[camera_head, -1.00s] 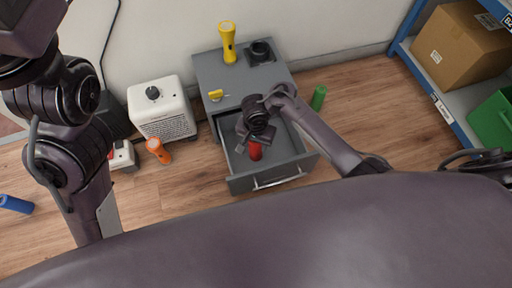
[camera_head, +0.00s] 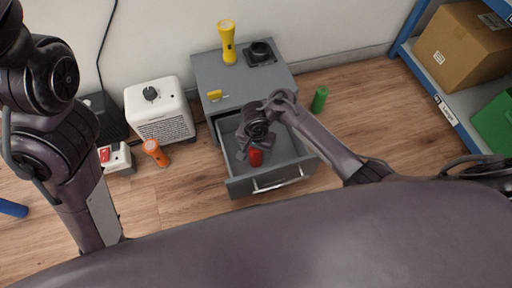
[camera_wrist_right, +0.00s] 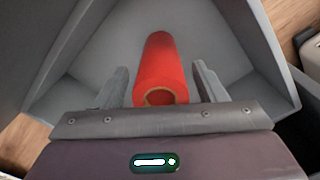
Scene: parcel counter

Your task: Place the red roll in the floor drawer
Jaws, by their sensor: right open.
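The red roll (camera_head: 256,157) lies in the open floor drawer (camera_head: 293,176) of a grey cabinet. In the right wrist view the red roll (camera_wrist_right: 160,72) is on the drawer floor with its open end toward me. My right gripper (camera_head: 250,148) is over the drawer, open. In the wrist view its fingers (camera_wrist_right: 160,88) stand on either side of the roll with a gap at each side. My left arm is at the left of the head view; its gripper is out of the picture.
A yellow flashlight (camera_head: 228,43) and a black object (camera_head: 261,52) stand on the cabinet top (camera_head: 240,82). A white heater (camera_head: 160,112) and an orange flashlight (camera_head: 156,152) are to the left. A green roll (camera_head: 319,99) stands right. Shelving (camera_head: 442,100) is at far right.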

